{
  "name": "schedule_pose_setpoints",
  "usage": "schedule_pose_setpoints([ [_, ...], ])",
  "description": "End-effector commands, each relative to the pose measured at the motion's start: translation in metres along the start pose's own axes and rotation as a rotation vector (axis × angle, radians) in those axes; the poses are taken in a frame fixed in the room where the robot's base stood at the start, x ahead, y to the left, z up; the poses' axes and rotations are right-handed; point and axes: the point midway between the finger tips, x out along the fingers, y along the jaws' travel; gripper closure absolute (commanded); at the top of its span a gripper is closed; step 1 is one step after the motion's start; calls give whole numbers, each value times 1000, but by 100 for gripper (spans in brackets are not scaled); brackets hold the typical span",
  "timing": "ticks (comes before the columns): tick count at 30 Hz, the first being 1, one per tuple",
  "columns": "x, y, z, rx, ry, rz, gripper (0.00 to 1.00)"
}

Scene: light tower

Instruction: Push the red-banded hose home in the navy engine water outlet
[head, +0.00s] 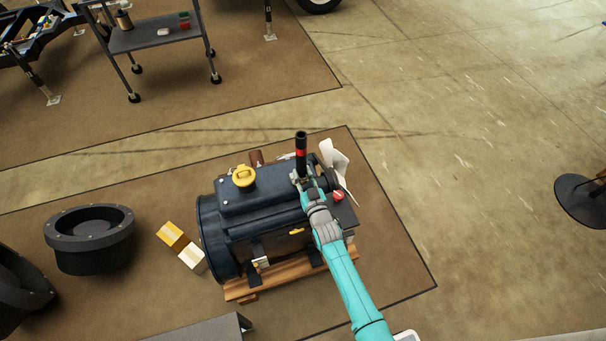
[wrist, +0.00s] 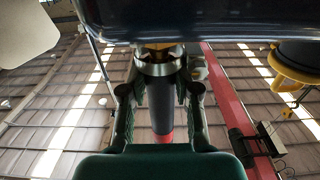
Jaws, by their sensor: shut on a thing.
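The navy engine (head: 265,222) lies on a wooden pallet in the middle of the head view. The black hose with a red band (head: 301,153) stands upright at the engine's upper right. My gripper (head: 303,182) is shut on the hose below the band. In the wrist view the hose (wrist: 160,105) lies between the two fingers, its red band low in the picture. A silver ring (wrist: 158,68) and a brass-coloured fitting (wrist: 158,50) sit at the hose's engine end, against the navy body. I cannot tell how deep the hose sits in the outlet.
A yellow cap (head: 243,177) stands on the engine, left of the hose. Small boxes (head: 172,235) and a dark round housing (head: 90,239) lie left. The floor to the right is mostly clear.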

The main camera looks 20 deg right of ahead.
Motion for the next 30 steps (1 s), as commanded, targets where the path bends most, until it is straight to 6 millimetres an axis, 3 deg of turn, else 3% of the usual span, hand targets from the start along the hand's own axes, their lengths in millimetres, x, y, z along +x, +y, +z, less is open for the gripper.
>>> schedule_pose_setpoints([
  [30, -4, 0, 5, -2, -20, 0, 100],
])
